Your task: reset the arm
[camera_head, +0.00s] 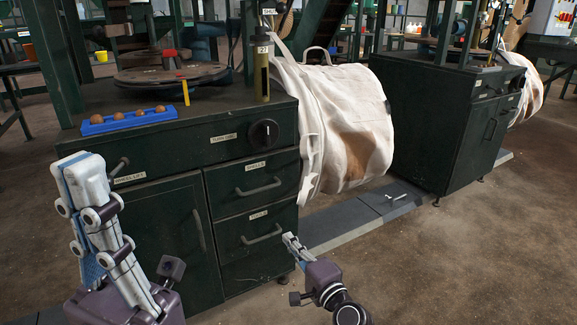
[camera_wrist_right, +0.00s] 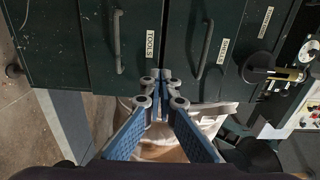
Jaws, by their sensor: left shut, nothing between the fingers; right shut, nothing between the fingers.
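My left gripper (camera_head: 80,170) is upright at the left of the head view, in front of the dark green cabinet, shut and empty. My right gripper (camera_head: 289,238) is low in front of the cabinet's right corner, shut and empty. In the right wrist view its blue-padded fingers (camera_wrist_right: 160,76) meet at the tips, with the cabinet drawers beyond them. A white bulk bag (camera_head: 340,115) with a brown stain hangs beside the cabinet's right side, apart from both grippers. Part of the bag (camera_wrist_right: 205,118) also shows behind the fingers in the wrist view.
The green cabinet (camera_head: 160,155) has drawers, handles, a black knob (camera_head: 263,133) and a lever (camera_head: 120,167) near my left gripper. On top are a round plate (camera_head: 170,77), a blue tray (camera_head: 128,120) and a cylinder (camera_head: 262,70). Bare floor (camera_head: 460,260) lies open at the right.

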